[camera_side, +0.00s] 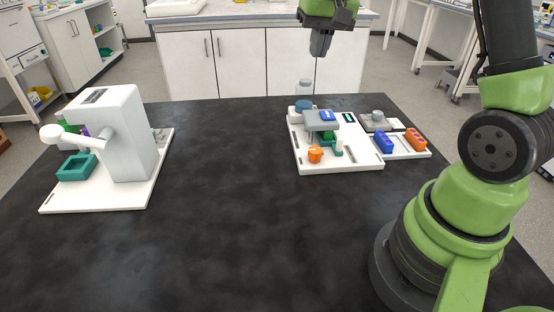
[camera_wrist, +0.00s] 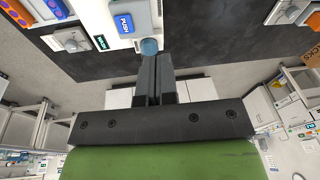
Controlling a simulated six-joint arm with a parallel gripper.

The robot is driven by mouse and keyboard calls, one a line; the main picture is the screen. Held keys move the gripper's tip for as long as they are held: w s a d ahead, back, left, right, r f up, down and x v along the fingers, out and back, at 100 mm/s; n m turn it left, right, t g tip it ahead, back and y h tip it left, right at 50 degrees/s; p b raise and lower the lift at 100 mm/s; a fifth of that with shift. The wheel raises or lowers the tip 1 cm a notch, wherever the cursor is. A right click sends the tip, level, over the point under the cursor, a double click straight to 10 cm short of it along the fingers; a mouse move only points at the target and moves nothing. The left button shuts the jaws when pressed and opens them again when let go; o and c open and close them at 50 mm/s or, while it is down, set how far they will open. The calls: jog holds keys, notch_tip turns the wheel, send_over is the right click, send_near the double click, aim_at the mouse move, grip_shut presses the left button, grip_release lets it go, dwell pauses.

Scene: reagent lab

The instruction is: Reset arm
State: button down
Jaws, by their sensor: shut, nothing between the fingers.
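My gripper (camera_side: 320,42) hangs above and behind the far edge of the black table, pointing down, with its fingers together and empty. In the wrist view its fingers (camera_wrist: 155,76) lie side by side, with a blue-grey round cap (camera_wrist: 149,46) just beyond their tips in the picture. My green and black arm fills the right of the side view. The gripper is apart from everything on the table.
A white board (camera_side: 345,166) at the table's right carries a device with a blue push button (camera_side: 326,115) and an orange cup (camera_side: 315,154). Blue (camera_side: 382,142) and orange (camera_side: 415,139) racks stand beside it. A white machine (camera_side: 122,130) stands left. The table's middle (camera_side: 220,200) is clear.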

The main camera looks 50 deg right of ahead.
jog(key=s+a+r+n+t, duration=0.1)
jog(key=s+a+r+t, duration=0.1)
jog(key=s+a+r, duration=0.3)
jog(key=s+a+r+n+t, duration=0.1)
jog(key=s+a+r, duration=0.15)
jog(key=a, duration=0.35)
jog(key=s+a+f+n+t+y, duration=0.1)
jog(key=s+a, duration=0.4)
jog(key=s, duration=0.5)
jog(key=shift+s+a+f+n+t+y, duration=0.2)
jog(key=shift+a+f+n+t+y, duration=0.15)
jog(key=shift+t+y, duration=0.25)
